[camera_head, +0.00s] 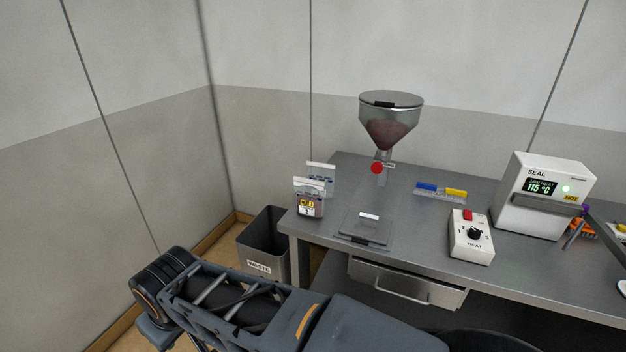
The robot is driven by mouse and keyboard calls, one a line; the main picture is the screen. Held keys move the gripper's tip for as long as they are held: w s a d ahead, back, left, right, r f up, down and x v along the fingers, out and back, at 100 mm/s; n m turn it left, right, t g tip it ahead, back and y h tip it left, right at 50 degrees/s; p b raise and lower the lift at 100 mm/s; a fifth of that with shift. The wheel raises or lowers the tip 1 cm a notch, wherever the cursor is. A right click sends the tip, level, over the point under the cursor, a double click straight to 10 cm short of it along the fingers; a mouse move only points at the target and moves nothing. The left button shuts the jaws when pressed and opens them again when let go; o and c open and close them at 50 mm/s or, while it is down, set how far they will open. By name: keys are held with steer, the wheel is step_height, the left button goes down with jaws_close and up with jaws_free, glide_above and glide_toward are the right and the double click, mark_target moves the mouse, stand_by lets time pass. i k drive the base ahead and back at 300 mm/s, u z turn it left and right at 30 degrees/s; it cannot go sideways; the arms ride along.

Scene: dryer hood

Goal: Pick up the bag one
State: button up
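Two clear bag-like packets stand upright at the left end of the steel table. The front packet (309,206) has a pale top and holds dark contents, with a yellow-and-white label too small to read surely. The rear packet (321,174) is partly hidden behind it and shows some blue. I cannot tell which of them is bag one. My dark grey arm crosses the bottom of the head view, below and in front of the table. My gripper is not in view.
A hopper (390,118) stands at the table's back, above a flat plate (366,228). A heat control box (471,238) and a sealer (543,196) reading 115 °C and HOT stand right. A waste bin (264,246) is left; a drawer (405,286) is below.

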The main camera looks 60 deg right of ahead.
mark_target(316, 171)
steer(key=z, duration=0.5)
steer(key=i, duration=0.9)
steer(key=z, duration=1.35)
steer(key=i, duration=0.5)
steer(key=z, duration=0.55)
